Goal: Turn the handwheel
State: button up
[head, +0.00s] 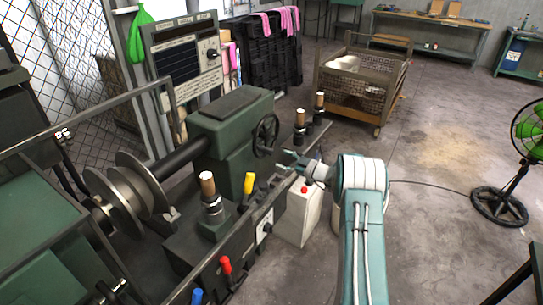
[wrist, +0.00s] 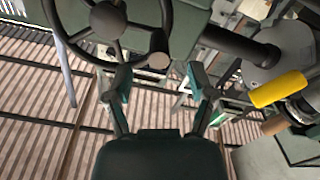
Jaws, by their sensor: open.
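The dark handwheel (head: 265,136) is mounted on the end face of the green lathe tailstock (head: 226,132). In the wrist view the handwheel (wrist: 108,20) shows its hub, spokes and part of its rim at the top left. A rounded grey-brown knob (wrist: 158,60) is at the rim's lower right. My gripper (wrist: 160,76) has its two fingers spread, and the knob appears between and just beyond the fingertips. I see no contact. In the head view my gripper (head: 291,164) is below and right of the handwheel, and my arm partly covers the floor.
Below stand levers with a yellow grip (head: 249,183) and a red grip (head: 226,265). A white box with a red button (head: 301,206) stands beside my gripper. A wire cart (head: 362,83) is behind, and a green fan (head: 528,130) is right. Floor between is mostly clear.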

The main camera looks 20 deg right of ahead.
jog(key=shift+v, duration=1.55)
jog(key=s+a+r+m+g+h, duration=0.1)
jog(key=s+a+r+m+g, duration=0.2)
jog(key=s+a+r+g, duration=1.1)
jog(key=s+a+r+m+t+h, duration=0.1)
jog(key=s+a+m+h, duration=0.1)
jog(key=s, duration=0.7)
jog(key=s+a+r+m+t+h, duration=0.1)
jog(key=s+r+m+t+h, duration=0.1)
jog(key=s, duration=0.8)
jog(key=s+a+r+m+t+h, duration=0.2)
jog(key=s+m+h, duration=0.2)
jog(key=s, duration=0.6)
jog(key=shift+a+m+h, duration=0.3)
jog(key=shift+a+h, duration=0.05)
jog(key=shift+h, duration=0.65)
jog(key=shift+a+r, duration=0.1)
